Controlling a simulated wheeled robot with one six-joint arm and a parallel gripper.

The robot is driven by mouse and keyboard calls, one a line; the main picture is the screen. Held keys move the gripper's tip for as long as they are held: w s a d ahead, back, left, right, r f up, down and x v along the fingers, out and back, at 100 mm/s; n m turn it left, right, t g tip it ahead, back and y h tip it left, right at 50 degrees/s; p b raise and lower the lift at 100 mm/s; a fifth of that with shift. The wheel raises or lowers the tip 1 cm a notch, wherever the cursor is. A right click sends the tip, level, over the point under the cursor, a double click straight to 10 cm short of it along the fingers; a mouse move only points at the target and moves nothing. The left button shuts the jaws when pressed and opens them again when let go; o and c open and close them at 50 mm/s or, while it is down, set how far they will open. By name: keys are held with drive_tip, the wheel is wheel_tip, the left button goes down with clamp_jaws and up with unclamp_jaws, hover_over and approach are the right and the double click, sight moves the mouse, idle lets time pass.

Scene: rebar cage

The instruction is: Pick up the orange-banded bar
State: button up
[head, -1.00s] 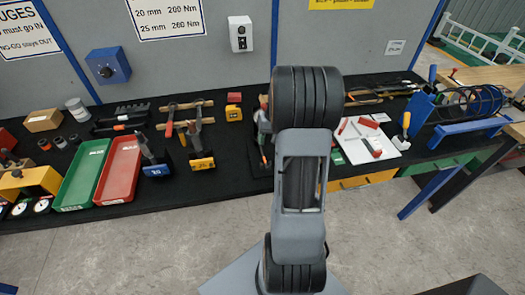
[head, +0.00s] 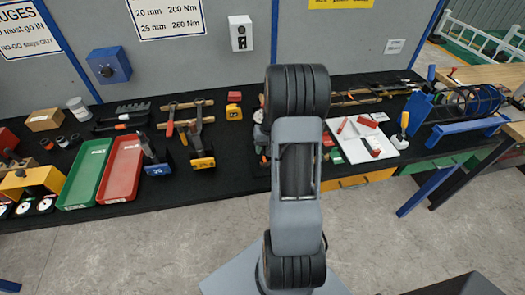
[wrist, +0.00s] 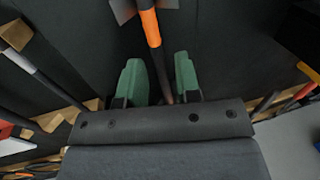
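The orange-banded bar (wrist: 151,28) is a dark rod with a bright orange band. In the wrist view it runs from the top middle down between my fingers. My gripper (wrist: 160,78) has two green fingertips standing apart, one on each side of the bar's line. A dark gap shows between the bar and each fingertip. I cannot tell whether the bar is at fingertip depth or below. In the head view my arm hides the gripper and I cannot make out this bar.
In the wrist view another bar with a grey band (wrist: 42,72) lies left on wooden supports. In the head view a white board (head: 365,140) lies right of my arm, near a blue-framed cage (head: 455,105). Red (head: 121,168) and green trays (head: 85,172) lie left.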

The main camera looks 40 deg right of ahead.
clamp_jaws()
drive_tip(key=shift+r, duration=0.15)
